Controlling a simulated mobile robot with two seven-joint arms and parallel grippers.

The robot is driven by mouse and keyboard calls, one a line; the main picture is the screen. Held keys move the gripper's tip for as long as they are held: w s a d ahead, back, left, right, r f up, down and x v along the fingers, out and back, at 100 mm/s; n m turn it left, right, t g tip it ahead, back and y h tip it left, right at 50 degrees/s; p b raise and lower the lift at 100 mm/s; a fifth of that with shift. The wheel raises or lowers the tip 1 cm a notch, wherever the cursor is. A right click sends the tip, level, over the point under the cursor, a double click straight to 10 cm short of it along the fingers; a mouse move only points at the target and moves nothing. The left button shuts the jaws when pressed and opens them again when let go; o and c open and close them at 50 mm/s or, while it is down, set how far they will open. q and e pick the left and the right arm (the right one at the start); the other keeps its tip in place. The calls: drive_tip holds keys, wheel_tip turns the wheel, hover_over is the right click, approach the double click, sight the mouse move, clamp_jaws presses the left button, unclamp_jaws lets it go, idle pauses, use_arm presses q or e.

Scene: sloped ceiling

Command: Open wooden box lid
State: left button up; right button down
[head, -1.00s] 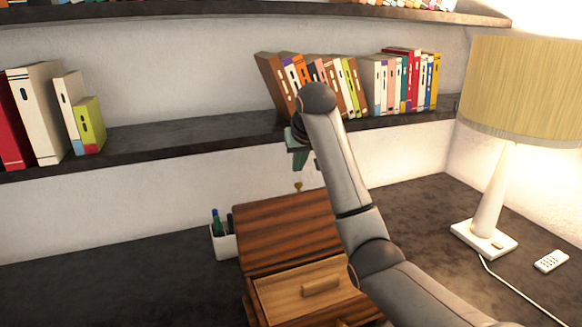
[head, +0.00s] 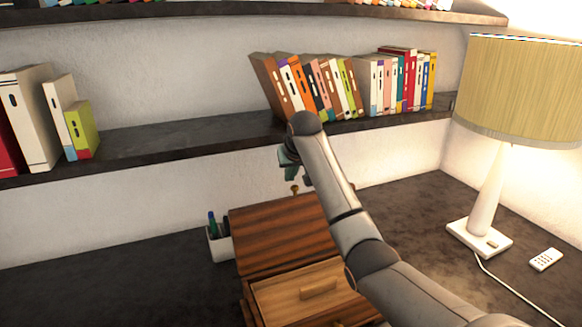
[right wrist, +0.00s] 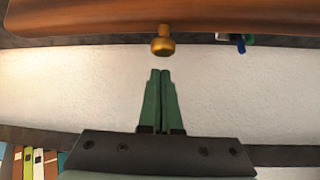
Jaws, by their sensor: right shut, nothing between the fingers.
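The wooden box (head: 280,236) stands on the dark desk, its striped brown lid lying closed. A brass knob (head: 294,189) sticks up at the lid's far edge; it also shows in the right wrist view (right wrist: 163,40), just beyond the fingertips. My right gripper (head: 291,174), with green fingers, is just above the knob in the head view. In the right wrist view the fingers (right wrist: 160,72) are together, empty, and apart from the knob. My right arm hides the box's right side. My left gripper is not in view.
A lighter panel with a wooden handle (head: 318,288) is at the box's front. A pen cup (head: 219,244) stands close left of the box. A shelf with books (head: 315,85) runs behind and above. A lamp (head: 487,205) and remote (head: 546,260) are at right.

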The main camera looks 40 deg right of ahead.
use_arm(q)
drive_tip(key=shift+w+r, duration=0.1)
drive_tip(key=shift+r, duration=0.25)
use_arm(e)
drive_tip(key=shift+s+a+r, duration=0.1)
drive_tip(key=shift+s+a, duration=0.2)
drive_tip(key=shift+s, duration=0.4)
drive_tip(key=shift+s+a, duration=0.25)
drive_tip(key=shift+s, duration=0.45)
